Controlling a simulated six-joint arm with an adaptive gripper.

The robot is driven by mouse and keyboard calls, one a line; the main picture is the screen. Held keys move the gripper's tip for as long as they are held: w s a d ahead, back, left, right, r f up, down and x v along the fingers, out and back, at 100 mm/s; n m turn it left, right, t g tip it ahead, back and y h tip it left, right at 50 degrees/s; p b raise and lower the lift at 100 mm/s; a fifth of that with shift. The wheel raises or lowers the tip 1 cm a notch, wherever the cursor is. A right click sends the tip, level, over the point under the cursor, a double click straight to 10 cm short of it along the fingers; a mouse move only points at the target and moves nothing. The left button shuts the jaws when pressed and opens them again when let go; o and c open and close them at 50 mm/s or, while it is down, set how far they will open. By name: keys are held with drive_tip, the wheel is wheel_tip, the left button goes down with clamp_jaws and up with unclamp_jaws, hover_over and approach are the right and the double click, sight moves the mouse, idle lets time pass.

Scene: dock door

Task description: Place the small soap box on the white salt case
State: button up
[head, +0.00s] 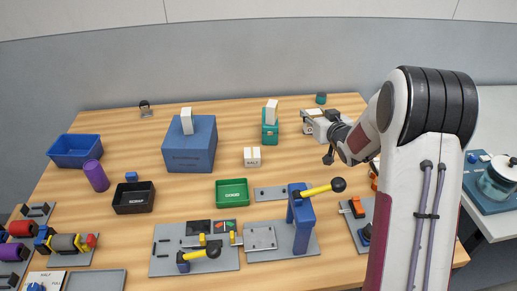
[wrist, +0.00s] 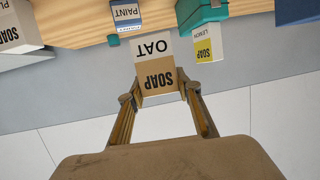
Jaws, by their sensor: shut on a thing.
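My gripper (wrist: 160,88) is shut on the small soap box (wrist: 158,80). The box is tan with a white band and reads SOAP and OAT, upside down in the wrist view. In the head view my gripper (head: 317,134) is at the back right of the table, with pale surfaces between its dark fingers.
A teal case (head: 270,134) bears an upright white box (head: 271,112); a large blue case (head: 190,155) bears another (head: 187,121). A green tray (head: 232,193) and a blue post with a yellow lever (head: 320,190) stand nearer. Wood around the white case is clear.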

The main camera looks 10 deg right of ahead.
drive_tip(key=a+r+n+y, duration=0.1)
drive_tip(key=a, duration=0.3)
drive_tip(key=w+a+r+n+g+y, duration=0.1)
drive_tip(key=a+n+y, duration=0.1)
drive_tip(key=a, duration=0.2)
drive_tip(key=a+r+n+y, duration=0.1)
drive_tip(key=a+y, duration=0.1)
drive_tip(key=a, duration=0.2)
drive_tip(key=shift+w+r+g, duration=0.3)
drive_tip(key=shift+w+g, duration=0.05)
drive_tip(key=shift+g, duration=0.05)
drive_tip(key=shift+c, duration=0.2)
drive_tip(key=shift+o, duration=0.2)
drive_tip(key=s+a+n+g+y, duration=0.2)
drive_tip(key=s+a+n+y, duration=0.1)
drive_tip(key=a, duration=0.4)
drive_tip(key=shift+s+a+r+n+g+y, duration=0.15)
drive_tip(key=shift+a+r+n+g+y, duration=0.15)
drive_tip(key=shift+a+n+y, duration=0.15)
drive_tip(key=shift+d, duration=0.1)
drive_tip(key=shift+c, duration=0.2)
hover_over(252, 152)
wheel_tip(252, 152, down, 6)
drive_tip(key=shift+f, duration=0.15)
drive_tip(key=shift+f, duration=1.9)
drive_tip(key=shift+f, duration=0.1)
